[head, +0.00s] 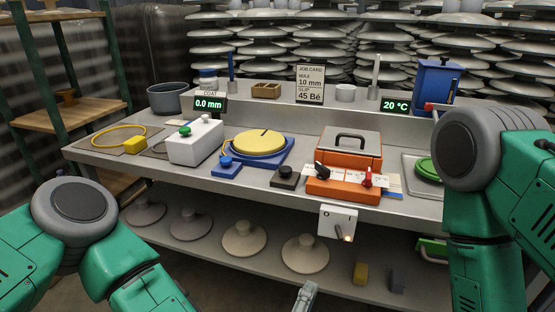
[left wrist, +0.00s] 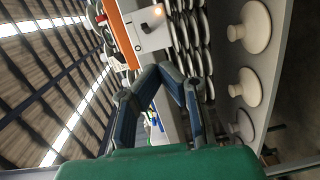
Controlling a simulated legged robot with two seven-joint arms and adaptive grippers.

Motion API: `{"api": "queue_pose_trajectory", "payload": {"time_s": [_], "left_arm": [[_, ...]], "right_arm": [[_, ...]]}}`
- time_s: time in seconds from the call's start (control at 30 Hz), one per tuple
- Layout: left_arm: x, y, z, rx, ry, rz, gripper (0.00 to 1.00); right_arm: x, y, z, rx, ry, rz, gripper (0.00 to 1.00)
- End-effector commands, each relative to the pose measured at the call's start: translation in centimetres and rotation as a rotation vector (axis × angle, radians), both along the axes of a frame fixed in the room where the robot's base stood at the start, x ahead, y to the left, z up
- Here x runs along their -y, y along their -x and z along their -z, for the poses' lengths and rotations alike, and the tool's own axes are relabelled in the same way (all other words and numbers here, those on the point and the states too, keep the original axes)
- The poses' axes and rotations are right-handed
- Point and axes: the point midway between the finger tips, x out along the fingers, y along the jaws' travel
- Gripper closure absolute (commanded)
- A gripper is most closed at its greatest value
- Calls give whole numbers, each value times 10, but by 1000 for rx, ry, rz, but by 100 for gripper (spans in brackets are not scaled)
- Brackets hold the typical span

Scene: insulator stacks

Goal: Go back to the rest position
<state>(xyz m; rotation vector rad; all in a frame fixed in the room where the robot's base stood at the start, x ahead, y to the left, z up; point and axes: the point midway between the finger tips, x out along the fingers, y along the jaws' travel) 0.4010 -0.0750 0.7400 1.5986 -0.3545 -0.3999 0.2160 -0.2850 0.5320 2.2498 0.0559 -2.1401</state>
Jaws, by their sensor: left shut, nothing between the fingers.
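My left gripper (head: 306,296) shows only in part at the bottom of the head view, low in front of the bench (head: 265,166). In the left wrist view its fingers (left wrist: 164,68) come together at the tips with nothing between them. A white switch box (head: 337,222) hangs at the bench's front edge, above and right of the gripper, apart from it; it also shows beyond the fingertips in the left wrist view (left wrist: 150,28). My right arm stands at the right of the head view, and its gripper is out of view.
On the bench stand an orange case (head: 345,155), a yellow round lid (head: 257,143) on a blue base, a white box (head: 195,140) and a blue container (head: 435,85). Several insulator discs (head: 244,238) lie on the lower shelf. A wooden rack (head: 65,112) stands at left.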

Motion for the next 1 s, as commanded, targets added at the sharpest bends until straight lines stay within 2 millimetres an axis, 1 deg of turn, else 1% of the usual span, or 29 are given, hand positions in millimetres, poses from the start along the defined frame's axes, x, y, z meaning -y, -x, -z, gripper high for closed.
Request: {"api": "queue_pose_trajectory", "payload": {"time_s": [0.07, 0.13, 0.17, 0.2, 0.27, 0.3, 0.37, 0.4, 0.47, 0.5, 0.6, 0.7, 0.8, 0.83, 1.0], "left_arm": [[-7, 13, 20, -29, -132, 87, 100], [-22, 32, 51, -75, -303, 197, 100], [-33, 40, 66, -100, -387, 247, 100], [-51, 53, 86, -139, -501, 317, 100], [-84, 72, 113, -204, -668, 414, 100], [-108, 84, 128, -249, -769, 470, 100], [-147, 101, 145, -325, -908, 548, 100], [-174, 113, 153, -379, -993, 594, 100], [-213, 128, 160, -459, -1105, 655, 100], [-238, 138, 161, -512, -1167, 689, 100], [-291, 159, 159, -636, -1284, 753, 100], [-327, 175, 152, -727, -1351, 793, 100], [-347, 184, 148, -780, -1382, 815, 100], [-350, 185, 148, -789, -1385, 820, 100], [-352, 186, 147, -795, -1388, 823, 100]], "right_arm": [[0, 0, -8, 0, 0, 0, 100], [0, 0, -15, 0, 0, 0, 100], [0, 0, -18, 0, 0, 0, 100], [0, 0, -22, 0, 0, 0, 100], [0, 0, -29, 0, 0, 0, 100], [0, 0, -32, 0, 0, -1, 100], [0, 0, -37, 0, 0, -1, 100], [0, 0, -41, 0, 0, -1, 100], [0, 0, -45, 0, -1, -1, 100], [0, 0, -47, 0, -1, -1, 100], [0, 0, -53, 0, 0, -1, 100], [0, 0, -56, 0, 0, -1, 100], [0, 0, -57, 0, 0, 0, 100], [0, 0, -57, 0, 0, 0, 100], [0, 0, -57, 0, 0, 0, 100]]}}
